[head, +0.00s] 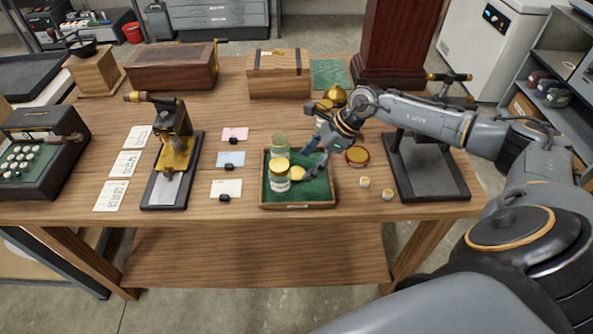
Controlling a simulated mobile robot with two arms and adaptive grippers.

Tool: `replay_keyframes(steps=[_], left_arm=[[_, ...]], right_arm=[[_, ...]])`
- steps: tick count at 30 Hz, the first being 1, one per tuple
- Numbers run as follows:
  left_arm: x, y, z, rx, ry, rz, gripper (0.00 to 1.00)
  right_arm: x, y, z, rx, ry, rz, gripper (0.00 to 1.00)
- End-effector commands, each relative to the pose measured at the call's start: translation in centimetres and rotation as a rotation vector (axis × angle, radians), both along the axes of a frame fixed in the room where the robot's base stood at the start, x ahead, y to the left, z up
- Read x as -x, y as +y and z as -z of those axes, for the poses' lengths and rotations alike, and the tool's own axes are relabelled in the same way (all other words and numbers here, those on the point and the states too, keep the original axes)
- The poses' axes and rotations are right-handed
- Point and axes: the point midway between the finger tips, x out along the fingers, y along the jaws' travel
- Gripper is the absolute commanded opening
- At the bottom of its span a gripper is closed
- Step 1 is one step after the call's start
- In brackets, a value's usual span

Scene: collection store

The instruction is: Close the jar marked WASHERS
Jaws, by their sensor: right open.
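A green-lined wooden tray (318,192) stands near the front of the table. In it is a glass jar (279,187) with a gold lid on top; its white label is too small to read. Another greenish jar (280,143) stands just behind it, and I see no gold lid on its top. A loose gold lid (297,174) lies to the right of the front jar. My right gripper (313,160) is open, fingers pointing down beside that lid; whether it touches it I cannot tell. My left gripper is not in view.
More gold-lidded jars (323,106) stand behind my right gripper. A red-rimmed round dish (357,156) and two small round pieces (364,182) lie right of the tray. A black-based press (430,177) stands further right. Cards (227,187) lie to the left.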

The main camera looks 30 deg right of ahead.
Motion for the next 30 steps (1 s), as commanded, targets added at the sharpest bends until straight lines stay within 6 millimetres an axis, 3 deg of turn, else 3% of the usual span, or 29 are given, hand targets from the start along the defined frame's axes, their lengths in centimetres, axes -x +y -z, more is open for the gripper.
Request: replay_keyframes(steps=[2,7,18,24,30], left_arm=[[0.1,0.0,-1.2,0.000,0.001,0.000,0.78],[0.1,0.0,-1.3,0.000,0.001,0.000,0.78],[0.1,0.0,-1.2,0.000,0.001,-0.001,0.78],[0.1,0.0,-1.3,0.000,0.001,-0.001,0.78],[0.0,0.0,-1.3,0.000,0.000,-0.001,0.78]], right_arm=[[-0.4,1.0,0.5,-0.003,0.003,-0.001,0.72],[-0.8,1.6,2.3,-0.001,0.001,0.000,0.72],[-0.9,1.6,2.5,0.000,0.000,0.000,0.72],[-0.9,1.6,2.5,0.000,0.000,0.000,0.33],[-0.9,1.6,2.5,0.000,0.000,0.000,0.33]])
